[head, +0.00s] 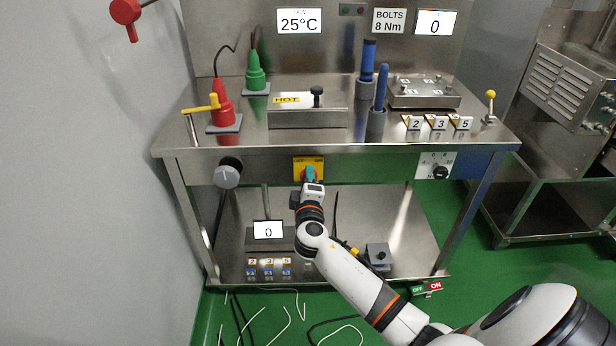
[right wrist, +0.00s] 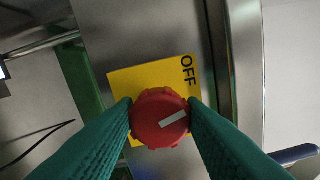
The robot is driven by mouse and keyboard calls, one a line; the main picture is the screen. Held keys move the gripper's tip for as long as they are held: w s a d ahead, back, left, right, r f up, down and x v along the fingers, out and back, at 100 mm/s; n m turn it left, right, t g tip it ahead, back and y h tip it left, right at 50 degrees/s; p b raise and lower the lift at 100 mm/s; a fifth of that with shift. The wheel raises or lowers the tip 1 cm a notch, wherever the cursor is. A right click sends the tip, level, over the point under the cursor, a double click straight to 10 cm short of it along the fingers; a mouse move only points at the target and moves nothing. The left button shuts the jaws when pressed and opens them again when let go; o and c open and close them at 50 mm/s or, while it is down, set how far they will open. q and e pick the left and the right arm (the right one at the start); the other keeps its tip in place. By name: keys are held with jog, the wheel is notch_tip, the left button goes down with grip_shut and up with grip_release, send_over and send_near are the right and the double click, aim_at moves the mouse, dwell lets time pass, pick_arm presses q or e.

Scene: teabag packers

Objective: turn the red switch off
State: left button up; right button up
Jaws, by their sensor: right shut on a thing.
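The red switch (right wrist: 160,118) is a round red knob with a white line on a yellow plate (right wrist: 150,82). In the right wrist view the white line slants toward the right finger, and OFF is printed at the plate's upper right. In the head view the yellow plate (head: 309,160) is on the front of the steel table, with my gripper covering the knob. My right gripper (head: 310,174) is shut on the switch; its teal fingers press the knob from both sides in the right wrist view (right wrist: 160,116). My left gripper is not in view.
A grey dial (head: 228,174) is left of the plate and a black knob (head: 440,172) is on the right. The steel table (head: 340,137) carries red and green plugs, a HOT box and blue-handled tools. A small display (head: 268,230) stands on the lower shelf.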

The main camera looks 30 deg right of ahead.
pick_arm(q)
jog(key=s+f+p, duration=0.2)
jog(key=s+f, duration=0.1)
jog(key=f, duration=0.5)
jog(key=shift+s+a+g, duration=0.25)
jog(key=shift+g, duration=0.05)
pick_arm(e)
jog(key=shift+f+n, duration=0.15)
jog(key=shift+n, duration=2.75)
jog(key=o, duration=1)
